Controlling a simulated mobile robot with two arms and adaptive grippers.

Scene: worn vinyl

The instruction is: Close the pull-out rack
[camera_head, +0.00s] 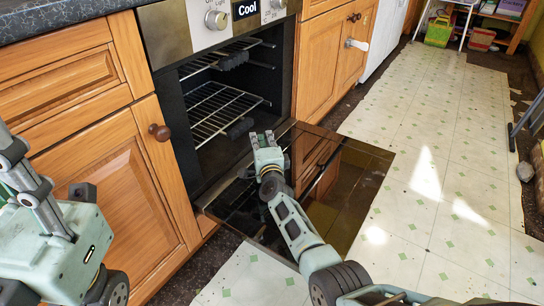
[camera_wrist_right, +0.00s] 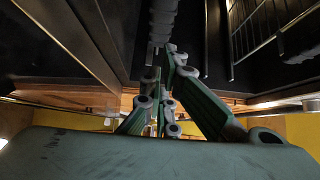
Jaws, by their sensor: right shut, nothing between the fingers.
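The open oven's lower wire rack (camera_head: 218,106) has a dark ridged grip (camera_head: 240,127) on its front edge, near the oven mouth. A second wire rack (camera_head: 215,60) with a similar grip sits above it. My right gripper (camera_head: 263,137) is shut and empty, over the lowered oven door, just right of the lower grip; contact cannot be told. In the right wrist view the shut fingers (camera_wrist_right: 165,95) point toward a dark ridged bar (camera_wrist_right: 163,22), and rack wires (camera_wrist_right: 250,40) show at the right. Of my left arm only links show at the left; its fingers are not visible.
The glass oven door (camera_head: 345,195) lies folded down over the floor. Wooden cabinets (camera_head: 105,175) flank the oven, with a round knob (camera_head: 159,132). Tiled floor (camera_head: 440,170) is open to the right. A green box (camera_head: 438,31) stands at the back.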

